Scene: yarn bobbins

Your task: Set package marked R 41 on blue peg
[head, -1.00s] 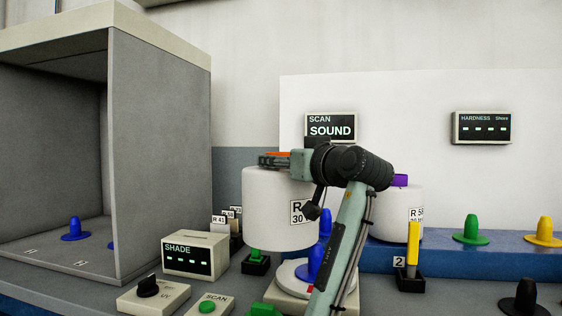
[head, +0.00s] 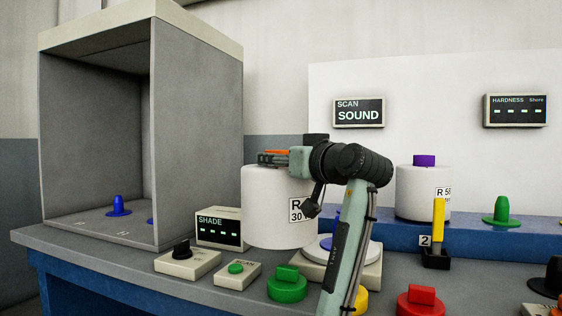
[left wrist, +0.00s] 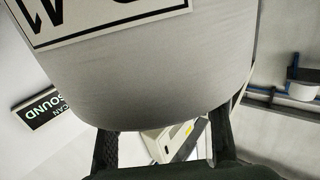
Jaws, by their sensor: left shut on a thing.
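My left gripper (head: 272,158) is shut on the orange-topped core (head: 277,153) of a white yarn package (head: 272,205), held upright. Its label (head: 299,209) reads "R 30", the rest hidden by my wrist. In the left wrist view the package (left wrist: 150,85) fills the upper middle. A blue peg (head: 118,205) stands in the grey booth (head: 195,130); another (head: 151,221) is mostly hidden by the booth's side wall. A further blue peg (head: 328,243) on the round scan plate is mostly behind my arm. No package marked R 41 is visible. My right gripper is out of view.
A second white package (head: 423,192), with a purple core, stands on the blue ledge by a yellow marker (head: 438,220). Green (head: 287,283) and red (head: 420,300) pieces sit in front.

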